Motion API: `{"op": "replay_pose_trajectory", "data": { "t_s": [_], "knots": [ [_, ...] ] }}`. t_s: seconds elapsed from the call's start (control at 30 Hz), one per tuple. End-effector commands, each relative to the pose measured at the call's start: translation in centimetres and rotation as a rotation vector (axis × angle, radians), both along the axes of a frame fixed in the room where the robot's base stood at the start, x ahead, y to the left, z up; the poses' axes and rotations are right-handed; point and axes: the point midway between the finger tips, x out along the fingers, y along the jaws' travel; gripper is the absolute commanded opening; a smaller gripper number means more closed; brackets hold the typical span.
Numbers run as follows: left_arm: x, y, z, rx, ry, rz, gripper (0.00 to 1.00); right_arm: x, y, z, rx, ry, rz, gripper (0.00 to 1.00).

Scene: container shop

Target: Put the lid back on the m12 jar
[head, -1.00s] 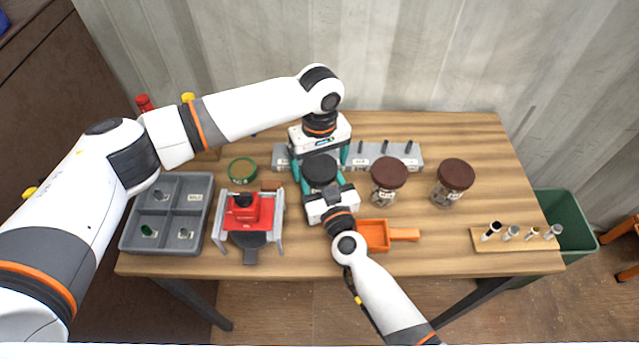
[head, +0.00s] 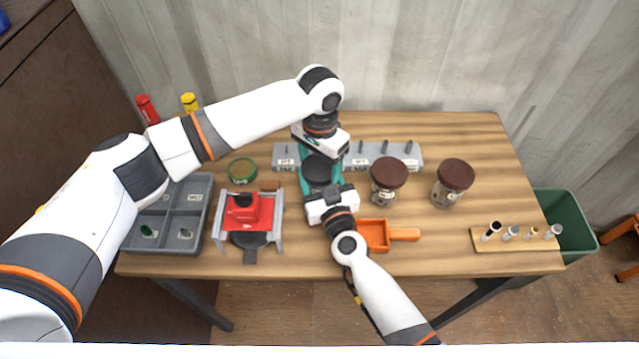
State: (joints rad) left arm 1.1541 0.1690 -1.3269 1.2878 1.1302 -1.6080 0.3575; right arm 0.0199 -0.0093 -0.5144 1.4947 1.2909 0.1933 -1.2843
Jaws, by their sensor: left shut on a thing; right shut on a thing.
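A round black lid (head: 318,167) is at the middle of the table between my two grippers. My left gripper (head: 320,160) comes down over it from the back with teal fingers and is shut on it. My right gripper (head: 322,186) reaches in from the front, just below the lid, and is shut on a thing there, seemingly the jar. The jar itself is hidden by the lid and the grippers, so I cannot tell how the lid sits on it. No m12 label is readable.
Two brown-lidded jars (head: 388,172) (head: 455,175) stand to the right. A grey pegged rack (head: 405,160) is behind. An orange scoop (head: 374,236) lies in front. At left are a green-rimmed round container (head: 242,170), a red device (head: 243,211) and a grey divided tray (head: 163,213).

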Motion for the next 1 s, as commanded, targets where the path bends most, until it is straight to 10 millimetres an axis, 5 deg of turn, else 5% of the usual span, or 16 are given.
{"op": "replay_pose_trajectory", "data": {
  "t_s": [0.5, 0.63, 0.77, 0.8, 0.93, 1.0],
  "knots": [
    [0.04, 0.08, -0.07, 0.002, 0.001, -1.19, 0.46, -0.01, -0.07, -0.08, 0.0, 0.001, -0.001, 0.0],
    [0.06, 0.1, -0.08, 0.002, 0.0, -1.405, 0.46, -0.01, -0.07, -0.08, 0.0, 0.001, -0.001, 0.0],
    [0.07, 0.1, -0.07, 0.002, 0.0, -1.391, 0.46, -0.02, -0.06, -0.08, 0.0, 0.001, -0.001, 0.0],
    [0.07, 0.1, -0.07, 0.002, 0.0, -1.39, 0.76, -0.02, -0.06, -0.08, 0.0, 0.001, -0.001, 0.0],
    [0.05, 0.08, -0.07, 0.002, -0.001, -1.389, 0.98, -0.02, -0.06, -0.08, 0.0, 0.001, -0.001, 0.0],
    [0.04, 0.06, -0.07, 0.001, 0.0, -1.389, 0.99, -0.02, -0.06, -0.08, 0.0, 0.001, -0.001, 0.0]
  ]
}}
